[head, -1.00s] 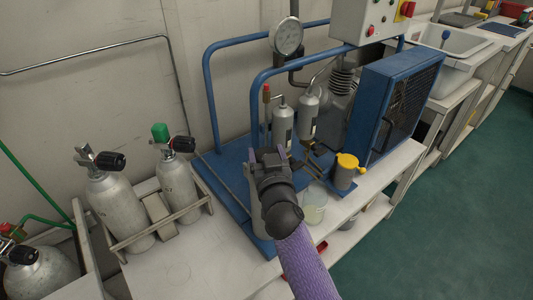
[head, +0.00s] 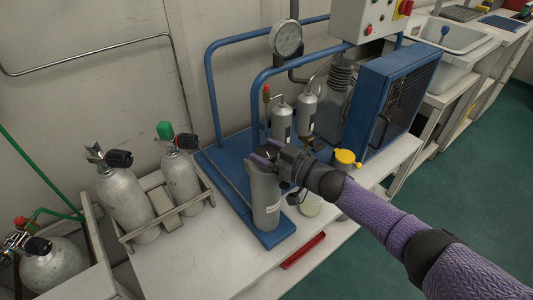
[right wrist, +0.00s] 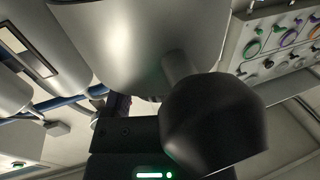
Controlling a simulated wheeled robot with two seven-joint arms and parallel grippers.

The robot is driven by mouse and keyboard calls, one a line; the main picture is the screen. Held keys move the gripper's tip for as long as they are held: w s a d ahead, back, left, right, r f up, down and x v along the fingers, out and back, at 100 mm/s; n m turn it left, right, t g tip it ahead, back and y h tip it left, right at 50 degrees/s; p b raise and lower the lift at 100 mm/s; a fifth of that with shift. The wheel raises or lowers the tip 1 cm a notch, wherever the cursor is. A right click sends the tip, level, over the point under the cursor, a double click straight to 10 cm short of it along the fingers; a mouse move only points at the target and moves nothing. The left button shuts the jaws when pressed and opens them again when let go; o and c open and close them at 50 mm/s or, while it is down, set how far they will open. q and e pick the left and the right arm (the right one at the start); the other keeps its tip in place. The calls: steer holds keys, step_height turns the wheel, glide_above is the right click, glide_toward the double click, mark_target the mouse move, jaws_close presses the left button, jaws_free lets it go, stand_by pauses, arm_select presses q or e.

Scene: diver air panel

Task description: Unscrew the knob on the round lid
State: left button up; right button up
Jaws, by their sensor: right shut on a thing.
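A grey cylindrical canister (head: 266,205) with a small pale label stands upright at the front of the blue base. My right gripper (head: 266,152) is at its top, its arm coming in from the right, and is shut on the dark knob there. The fingers hide most of the knob and the round lid. In the right wrist view a black rounded knob-like part (right wrist: 212,122) on a short metal stem is close to the camera, below a large smooth grey metal body (right wrist: 135,40). I cannot tell whether the knob has turned. My left gripper is out of view.
Grey air cylinders (head: 127,200) stand in a rack at left. Behind the canister are small silver filters (head: 281,122), a pressure gauge (head: 286,38) and a blue frame. A yellow-topped container (head: 346,158) is close to my right arm. A red item (head: 303,250) lies at the bench's front edge.

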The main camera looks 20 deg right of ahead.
steer(key=n+g+y+b, duration=0.2)
steer(key=y+b, duration=0.1)
steer(key=shift+w+d+f+n+g, duration=0.1)
steer(key=shift+f+n+g, duration=0.1)
steer(key=shift+n+g, duration=0.15)
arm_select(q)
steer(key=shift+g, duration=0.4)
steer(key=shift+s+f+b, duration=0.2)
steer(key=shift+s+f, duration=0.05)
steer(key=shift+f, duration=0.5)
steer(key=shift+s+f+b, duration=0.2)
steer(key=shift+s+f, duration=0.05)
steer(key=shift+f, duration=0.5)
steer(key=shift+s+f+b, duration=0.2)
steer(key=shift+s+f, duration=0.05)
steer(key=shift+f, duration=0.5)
arm_select(e)
steer(key=shift+r+n+g+y, duration=0.15)
steer(key=shift+n+g+y, duration=0.35)
steer(key=shift+g, duration=0.15)
steer(key=shift+r, duration=0.1)
steer(key=o, duration=1.1)
steer(key=shift+o, duration=0.2)
arm_select(q)
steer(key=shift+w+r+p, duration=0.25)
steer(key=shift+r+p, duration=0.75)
steer(key=shift+p, duration=0.05)
arm_select(e)
steer(key=v, duration=1)
